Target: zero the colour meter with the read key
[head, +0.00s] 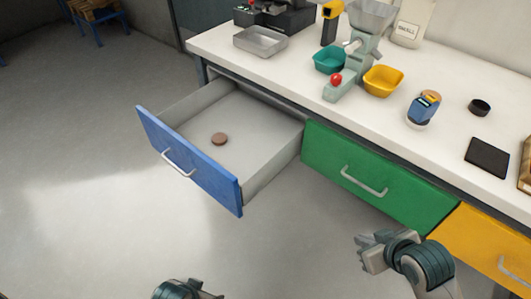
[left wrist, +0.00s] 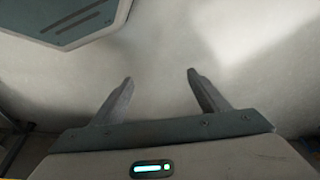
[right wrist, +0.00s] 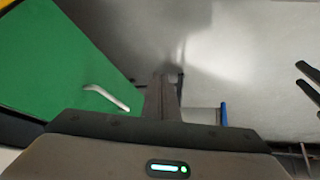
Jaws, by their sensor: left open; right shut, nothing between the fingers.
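A small blue device with an orange and dark top, apparently the colour meter (head: 423,108), stands on the white bench right of the yellow tray. Its read key is too small to make out. A round black cap or puck (head: 479,107) lies to its right. My right gripper (head: 362,243) is shut and empty, in front of the green drawer and below the bench, well apart from the meter; its closed fingers show in the right wrist view (right wrist: 165,82). My left gripper (left wrist: 160,80) is open and empty over the floor; only part of that arm shows in the head view.
The blue drawer (head: 190,160) is pulled open, with a brown disc (head: 219,139) inside. The green drawer (head: 375,180) and yellow drawer (head: 485,240) are closed. A grinder-like machine (head: 352,65), teal tray (head: 328,60), yellow tray (head: 383,81) and dark pad (head: 487,157) occupy the bench.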

